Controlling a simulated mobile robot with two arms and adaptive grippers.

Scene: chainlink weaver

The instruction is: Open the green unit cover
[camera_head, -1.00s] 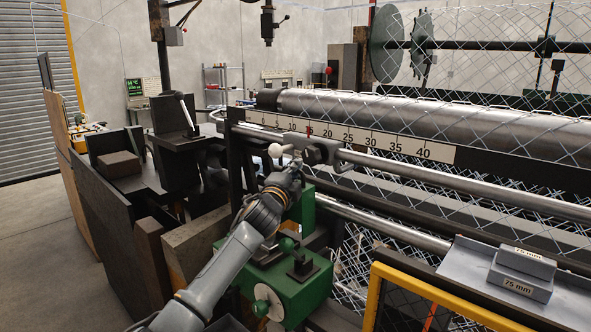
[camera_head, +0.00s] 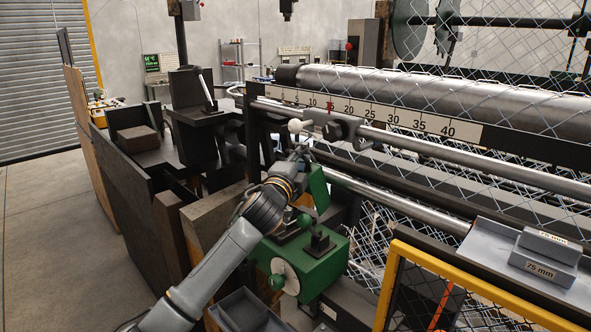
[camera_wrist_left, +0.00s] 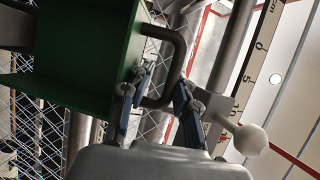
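The green unit (camera_head: 318,266) is a green box below the rail, with a round pale dial on its front. Its green cover (camera_head: 319,190) stands raised and tilted above the box. The cover also shows at upper left in the left wrist view (camera_wrist_left: 80,55), with a dark U-shaped handle (camera_wrist_left: 178,62). My left gripper (camera_head: 302,153) is beside the cover's upper edge. In the left wrist view its fingers (camera_wrist_left: 160,92) are apart, with the handle's lower end between them. I cannot tell whether they touch it. My right gripper is not in view.
A white-knobbed lever (camera_head: 295,126) on the rail is close by; its knob (camera_wrist_left: 250,140) is right of the fingers. A numbered scale (camera_head: 400,117) and wire mesh lie behind. A yellow-framed guard (camera_head: 470,281) stands right. Open floor (camera_head: 55,235) is at left.

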